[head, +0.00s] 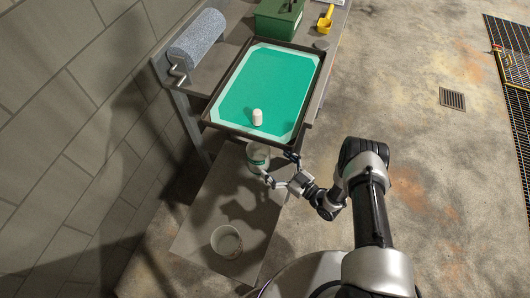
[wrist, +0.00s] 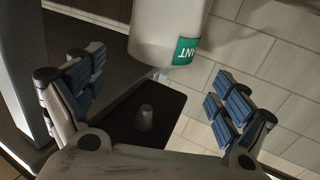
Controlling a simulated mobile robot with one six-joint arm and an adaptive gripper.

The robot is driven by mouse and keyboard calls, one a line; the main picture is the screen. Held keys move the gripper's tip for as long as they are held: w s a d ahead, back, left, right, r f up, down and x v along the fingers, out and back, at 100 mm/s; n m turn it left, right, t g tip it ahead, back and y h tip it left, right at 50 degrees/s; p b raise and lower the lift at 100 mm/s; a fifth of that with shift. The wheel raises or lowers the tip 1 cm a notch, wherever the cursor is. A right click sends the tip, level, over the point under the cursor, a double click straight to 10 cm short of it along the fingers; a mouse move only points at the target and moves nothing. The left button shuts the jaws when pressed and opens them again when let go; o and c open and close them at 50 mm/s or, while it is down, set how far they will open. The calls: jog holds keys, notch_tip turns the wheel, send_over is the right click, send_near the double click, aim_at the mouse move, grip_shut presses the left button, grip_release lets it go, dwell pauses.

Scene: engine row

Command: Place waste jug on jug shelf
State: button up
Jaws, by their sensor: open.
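A white jug with a green label (head: 258,155) is just below the front edge of the workbench, partly hidden by that edge. I cannot tell whether a finger touches the jug. A low grey shelf (head: 215,205) extends beneath the bench front.
A pale open bucket (head: 226,241) stands on the low shelf's near end. On the bench, a dark-rimmed tray with a green mat (head: 265,85) holds a small white bottle (head: 257,117). A blue roll (head: 197,40), green box (head: 279,18) and yellow scoop (head: 325,18) are behind.

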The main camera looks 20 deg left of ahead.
jog(key=v, duration=0.3)
jog(key=shift+d, duration=0.1)
dwell(0.5)
